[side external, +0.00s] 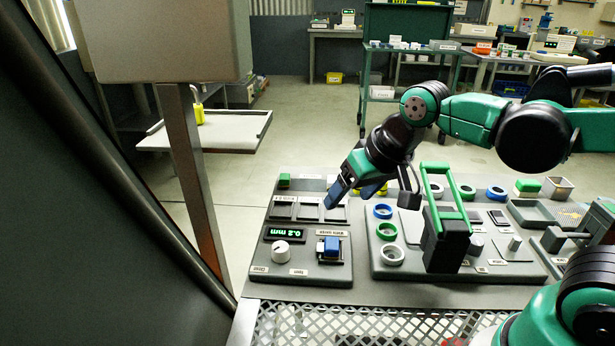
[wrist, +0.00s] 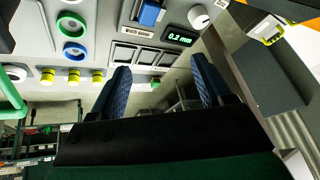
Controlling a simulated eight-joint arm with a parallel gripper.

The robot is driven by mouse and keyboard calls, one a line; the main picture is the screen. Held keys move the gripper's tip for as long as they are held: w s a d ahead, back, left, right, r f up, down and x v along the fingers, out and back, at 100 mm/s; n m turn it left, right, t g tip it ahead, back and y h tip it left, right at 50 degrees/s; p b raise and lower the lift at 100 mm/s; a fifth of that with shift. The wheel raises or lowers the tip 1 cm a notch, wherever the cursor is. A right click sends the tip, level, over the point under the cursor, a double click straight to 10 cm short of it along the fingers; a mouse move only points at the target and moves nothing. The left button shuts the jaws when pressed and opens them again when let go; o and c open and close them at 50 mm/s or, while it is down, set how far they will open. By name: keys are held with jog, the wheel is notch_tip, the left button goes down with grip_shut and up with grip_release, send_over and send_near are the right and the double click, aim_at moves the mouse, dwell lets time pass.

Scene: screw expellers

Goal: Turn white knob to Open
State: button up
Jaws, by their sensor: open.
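The white knob (side external: 281,252) sits at the lower left of the left grey panel, with small labels beside and below it that I cannot read surely. It also shows at the top of the wrist view (wrist: 198,17). A display (side external: 285,234) reading 0.2 mm is just above it in the side view. My gripper (side external: 336,196) is open and empty, above the upper right of that panel, apart from the knob. In the wrist view its two blue fingers (wrist: 162,88) stand wide apart with nothing between them.
A blue rocker switch (side external: 331,246) is right of the knob. Square frames (side external: 310,208) lie behind the display. Rings (side external: 388,231), a green-handled device (side external: 446,230) and another panel stand to the right. A post (side external: 192,170) rises at the left.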

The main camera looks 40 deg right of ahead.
jog(key=w+a+f+m+g, duration=0.2)
jog(key=w+a+m+g, duration=0.1)
jog(key=w+a+m, duration=0.15)
jog(key=m+g, duration=0.2)
jog(key=m, duration=0.1)
send_over(281, 247)
jog(key=f, duration=0.3)
jog(key=shift+s+d+f, duration=0.1)
jog(key=shift+d+f, duration=0.15)
jog(key=shift+f, duration=0.15)
jog(key=shift+a+f, duration=0.2)
jog(key=shift+f, duration=2.85)
grip_shut()
